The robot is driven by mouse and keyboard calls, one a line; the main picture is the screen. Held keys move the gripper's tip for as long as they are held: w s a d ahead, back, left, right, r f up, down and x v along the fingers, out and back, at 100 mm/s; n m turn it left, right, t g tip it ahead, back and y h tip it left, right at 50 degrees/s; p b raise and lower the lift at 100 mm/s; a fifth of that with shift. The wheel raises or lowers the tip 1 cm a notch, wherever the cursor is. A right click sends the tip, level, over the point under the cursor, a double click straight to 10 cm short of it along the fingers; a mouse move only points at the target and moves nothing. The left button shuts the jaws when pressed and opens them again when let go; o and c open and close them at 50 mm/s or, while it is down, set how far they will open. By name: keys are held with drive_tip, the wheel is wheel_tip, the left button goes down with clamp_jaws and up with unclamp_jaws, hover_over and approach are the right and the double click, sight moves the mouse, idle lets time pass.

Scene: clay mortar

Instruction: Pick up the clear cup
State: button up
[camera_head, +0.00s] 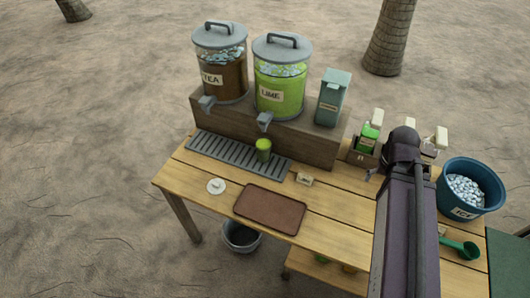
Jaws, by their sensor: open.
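A small cup (263,151) stands upright on the grey slatted drip tray (225,150), just below the tap of the lime dispenser (279,88). It looks green with a brighter green top; whether it is clear with green drink inside is too small to tell. My arm reaches over the right part of the table. My gripper (372,174) shows only in part at the left of the arm's far end; it is open, well to the right of the cup and apart from it.
A tea dispenser (220,75) and a teal box (333,97) share the wooden riser (310,148). A brown tray (270,209), white lid (216,186) and small label (304,180) lie in front. Bottles (368,133), an ice bucket (468,187) and green scoop (459,248) are right.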

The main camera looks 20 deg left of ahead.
drive_tip(key=w+a+f+n+t+h+b, duration=0.1)
drive_tip(key=w+a+f+n+h+b, duration=0.2)
drive_tip(key=w+a+f+n+b, duration=0.5)
drive_tip(key=n+t+h+b, duration=0.3)
drive_tip(key=n+t+b, duration=0.8)
drive_tip(key=n+b, duration=1)
approach(258, 151)
drive_tip(key=n+p, duration=0.2)
drive_tip(key=shift+s, duration=0.2)
drive_tip(key=shift+w+d, duration=0.1)
drive_tip(key=shift+b+x, duration=1.7)
drive_tip(key=shift+x, duration=2.55)
